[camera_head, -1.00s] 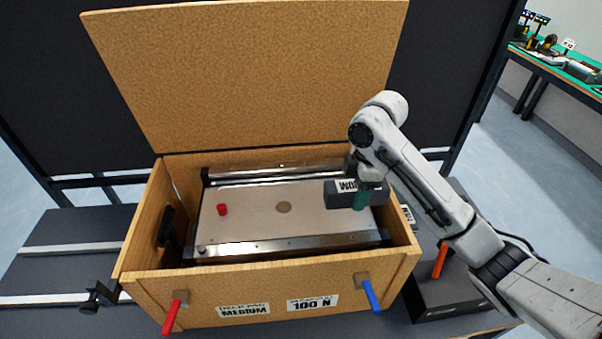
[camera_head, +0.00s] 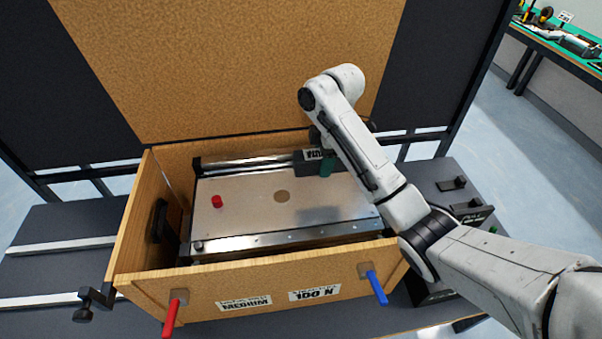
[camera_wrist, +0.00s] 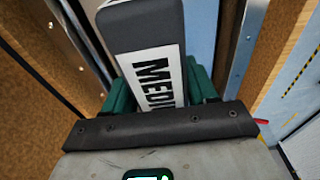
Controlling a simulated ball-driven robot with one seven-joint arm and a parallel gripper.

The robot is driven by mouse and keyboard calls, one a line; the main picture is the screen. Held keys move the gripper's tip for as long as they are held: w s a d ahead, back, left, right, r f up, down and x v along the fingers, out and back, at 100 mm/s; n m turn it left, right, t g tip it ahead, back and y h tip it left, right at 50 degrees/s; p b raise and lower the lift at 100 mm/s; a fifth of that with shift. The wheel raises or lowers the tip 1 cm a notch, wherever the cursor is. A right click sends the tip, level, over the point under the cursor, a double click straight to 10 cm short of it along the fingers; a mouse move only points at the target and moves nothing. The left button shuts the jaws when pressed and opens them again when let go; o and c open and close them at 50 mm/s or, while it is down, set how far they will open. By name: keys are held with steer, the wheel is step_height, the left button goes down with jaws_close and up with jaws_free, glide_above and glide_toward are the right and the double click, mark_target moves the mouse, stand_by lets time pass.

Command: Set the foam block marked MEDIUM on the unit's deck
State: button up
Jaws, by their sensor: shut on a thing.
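The dark grey foam block (camera_wrist: 150,28) fills the top middle of the wrist view, with a white label reading MEDI, the rest hidden. My gripper (camera_wrist: 160,90) is shut on it, its green fingers on both sides of the block. In the head view the block (camera_head: 308,168) is above the back right part of the unit's deck (camera_head: 240,215), partly behind my arm. My gripper's green finger (camera_head: 327,166) shows beside it. I cannot tell the exact gap between block and deck.
The unit sits in an open wooden crate (camera_head: 215,293) with its lid (camera_head: 240,60) raised behind. A red handle (camera_head: 174,310) and a blue handle (camera_head: 374,284) stick out in front. A metal rail runs along the deck's back edge.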

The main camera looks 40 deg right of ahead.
steer(key=b, duration=0.5)
glide_above(300, 181)
steer(key=f, duration=0.6)
steer(key=shift+s+d+f, duration=0.2)
steer(key=shift+s, duration=0.05)
steer(key=shift+w+f+p, duration=0.2)
steer(key=shift+f+p, duration=0.1)
steer(key=shift+f, duration=1.55)
steer(key=shift+f, duration=0.15)
steer(key=o, duration=1.1)
steer(key=shift+c, duration=0.2)
step_height(300, 181, up, 12)
steer(key=d+p, duration=0.1)
steer(key=shift+s, duration=0.4)
